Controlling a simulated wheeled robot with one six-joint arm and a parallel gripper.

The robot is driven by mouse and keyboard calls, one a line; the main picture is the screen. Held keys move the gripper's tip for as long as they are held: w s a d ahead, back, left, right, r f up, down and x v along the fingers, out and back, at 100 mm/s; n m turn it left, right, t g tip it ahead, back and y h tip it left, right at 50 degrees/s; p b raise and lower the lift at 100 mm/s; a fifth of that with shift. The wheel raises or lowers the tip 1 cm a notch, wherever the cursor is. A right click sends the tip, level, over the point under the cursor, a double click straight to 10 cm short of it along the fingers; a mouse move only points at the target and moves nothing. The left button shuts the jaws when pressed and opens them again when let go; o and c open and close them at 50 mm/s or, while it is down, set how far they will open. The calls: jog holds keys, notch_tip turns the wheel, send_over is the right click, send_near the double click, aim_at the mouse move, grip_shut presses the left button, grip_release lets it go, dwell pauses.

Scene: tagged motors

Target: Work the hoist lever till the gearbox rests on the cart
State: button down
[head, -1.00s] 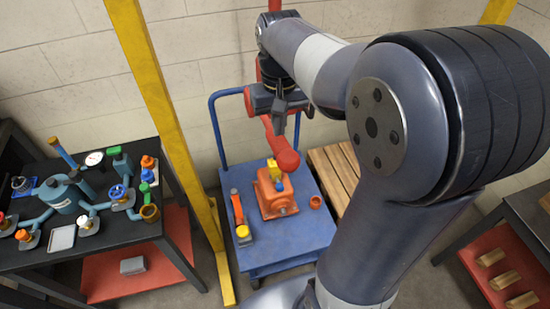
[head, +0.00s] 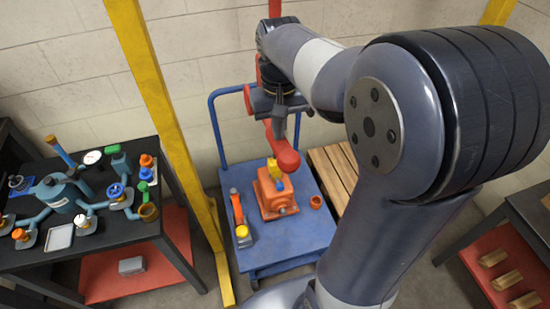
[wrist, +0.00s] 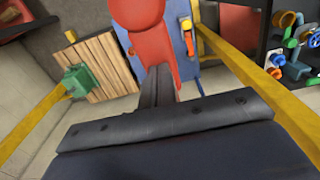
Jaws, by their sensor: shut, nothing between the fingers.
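The orange gearbox (head: 275,196) is over the middle of the blue cart (head: 300,245), with a yellow piece (head: 273,173) at its top. I cannot tell whether it touches the deck or hangs just above it. The red hoist lever (head: 288,159), with a round end, reaches out above the gearbox and partly covers the view of it. My gripper (head: 279,130) is shut and empty, right at the lever. In the wrist view its dark fingers (wrist: 155,88) lie at the lever's red bar (wrist: 158,55); I cannot tell whether they touch it. The lever's round end (wrist: 138,12) is beyond them.
An orange-handled item (head: 237,208) lies on the cart's left side and a small orange cup (head: 316,202) on its right. A yellow post (head: 160,100) stands left of the cart. A wooden pallet (head: 330,170) is to the right. A dark bench (head: 110,225) holds piping.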

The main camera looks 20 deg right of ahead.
jog(key=shift+s+f+b, duration=0.2)
jog(key=shift+f+b, duration=0.45)
jog(key=shift+f, duration=0.3)
jog(key=shift+s+f+b, duration=0.15)
jog(key=shift+f+b, duration=0.5)
jog(key=shift+f, duration=0.25)
jog(key=shift+s+f+b, duration=0.2)
jog(key=shift+f+b, duration=0.45)
jog(key=shift+f, duration=0.3)
jog(key=shift+w+f+b, duration=0.1)
jog(key=shift+f+b, duration=1.75)
jog(key=shift+f, duration=0.95)
jog(key=shift+f, duration=0.15)
